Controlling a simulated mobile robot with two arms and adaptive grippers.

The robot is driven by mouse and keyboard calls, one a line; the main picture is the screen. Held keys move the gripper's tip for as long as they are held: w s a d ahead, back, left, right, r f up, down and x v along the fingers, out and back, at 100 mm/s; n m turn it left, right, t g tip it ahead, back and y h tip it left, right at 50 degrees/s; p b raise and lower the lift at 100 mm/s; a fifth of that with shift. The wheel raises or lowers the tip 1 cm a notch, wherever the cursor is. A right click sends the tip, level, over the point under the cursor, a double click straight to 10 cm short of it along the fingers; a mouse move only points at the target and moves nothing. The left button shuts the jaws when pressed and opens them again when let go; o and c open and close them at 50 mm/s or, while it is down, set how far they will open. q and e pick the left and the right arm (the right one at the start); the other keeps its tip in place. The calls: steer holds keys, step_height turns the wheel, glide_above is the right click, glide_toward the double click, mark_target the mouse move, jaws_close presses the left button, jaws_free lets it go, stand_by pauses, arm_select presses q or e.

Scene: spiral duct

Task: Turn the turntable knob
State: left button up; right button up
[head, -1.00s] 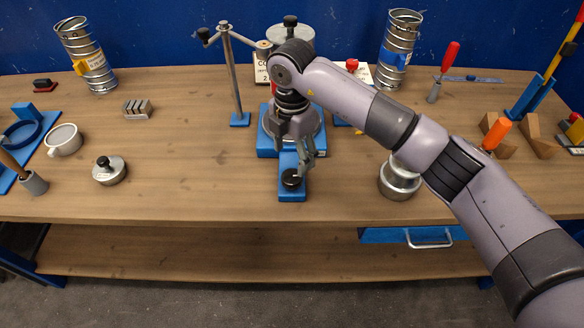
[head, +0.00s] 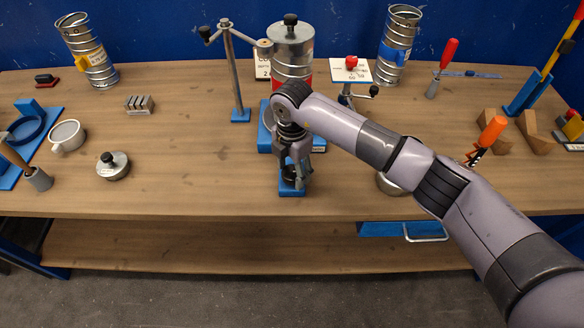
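The turntable (head: 264,142) has a blue base with a round plate, standing near the middle of the bench. A smaller blue block (head: 291,190) extends from its front and carries the black turntable knob (head: 290,176). My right gripper (head: 293,174) points down at the knob, its fingers low around or just above it. The fingers and wrist hide most of the knob, so contact and finger closure cannot be made out. A silver canister (head: 290,50) with a black top knob stands behind my wrist, which hides its lower part. My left gripper is not in view.
A crank stand (head: 238,80) rises behind left of the turntable. A sign stand (head: 350,72) with a red knob is behind right. A silver round part (head: 390,184) sits partly under my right arm. A lidded weight (head: 113,166) lies left; bench between is clear.

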steer(key=c, duration=0.8)
steer(key=shift+f+n+b, duration=0.2)
steer(key=shift+n+b, duration=0.6)
steer(key=shift+b, duration=0.2)
steer(key=n+b, duration=1.1)
steer(key=b, duration=0.1)
steer(key=shift+f, duration=0.1)
steer(key=n+b, duration=0.2)
steer(key=n, duration=0.1)
steer(key=shift+b, duration=0.35)
steer(key=shift+r+n+b, duration=0.25)
steer(key=shift+n+b, duration=0.8)
steer(key=shift+n, duration=0.55)
